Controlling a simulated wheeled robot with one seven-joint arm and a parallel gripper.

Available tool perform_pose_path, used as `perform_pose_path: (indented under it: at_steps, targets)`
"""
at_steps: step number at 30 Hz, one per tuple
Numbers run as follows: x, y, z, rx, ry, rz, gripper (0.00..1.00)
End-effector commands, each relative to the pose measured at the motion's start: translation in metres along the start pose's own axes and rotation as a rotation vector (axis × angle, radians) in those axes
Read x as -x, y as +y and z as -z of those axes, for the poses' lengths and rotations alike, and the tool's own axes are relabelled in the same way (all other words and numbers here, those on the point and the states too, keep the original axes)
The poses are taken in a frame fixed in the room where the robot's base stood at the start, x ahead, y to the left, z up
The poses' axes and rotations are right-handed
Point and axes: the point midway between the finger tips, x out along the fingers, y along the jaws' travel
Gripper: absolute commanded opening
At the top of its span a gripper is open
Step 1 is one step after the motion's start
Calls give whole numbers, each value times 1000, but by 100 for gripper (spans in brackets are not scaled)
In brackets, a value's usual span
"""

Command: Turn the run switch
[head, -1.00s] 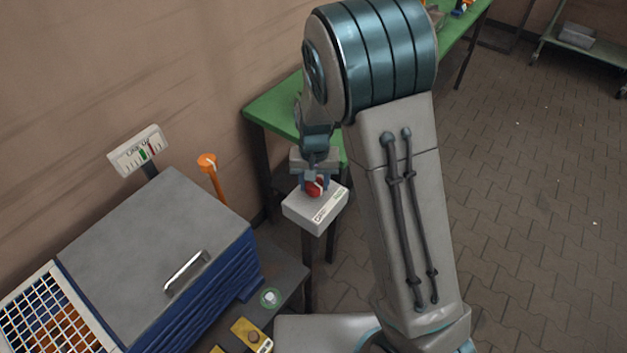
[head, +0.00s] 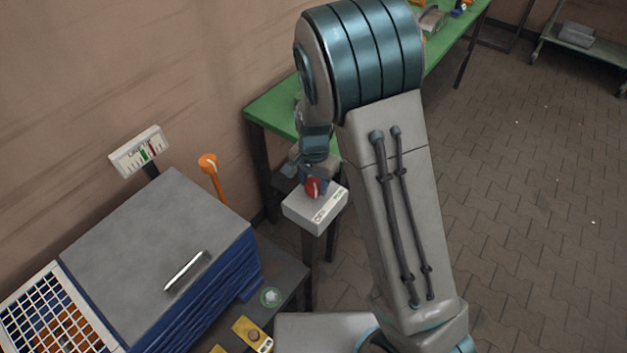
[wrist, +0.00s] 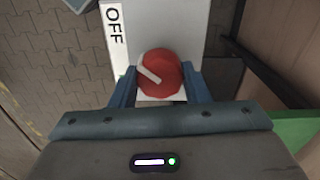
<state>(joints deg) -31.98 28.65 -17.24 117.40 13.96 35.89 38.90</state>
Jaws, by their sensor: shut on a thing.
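The run switch is a red round knob (head: 312,187) with a white pointer line, on top of a light grey box (head: 316,211) on a dark post. In the wrist view the red knob (wrist: 160,73) sits between the two blue fingers of my gripper (wrist: 161,88), which is shut on it. The white pointer lies at a slant, its upper end toward the OFF label (wrist: 114,38) side. My gripper (head: 313,184) comes from above and behind the knob, partly hidden by my wrist.
A blue-sided cabinet with a grey lid (head: 165,235) and a white grid (head: 52,318) stand at left. A green bench (head: 272,112) runs along the wall.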

Motion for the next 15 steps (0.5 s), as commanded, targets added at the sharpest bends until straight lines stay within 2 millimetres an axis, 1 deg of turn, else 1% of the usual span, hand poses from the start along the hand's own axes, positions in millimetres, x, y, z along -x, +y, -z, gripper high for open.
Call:
perform_pose_path:
  at_steps: [11, 12, 13, 14, 15]
  targets:
    - [2, -2, 2, -7, 5, 7, 19]
    - [2, -2, 2, -7, 5, 7, 53]
    - [2, -2, 2, -7, 4, 6, 62]
    - [2, -2, 2, -7, 4, 6, 64]
    - [2, -1, 1, -6, 3, 5, 64]
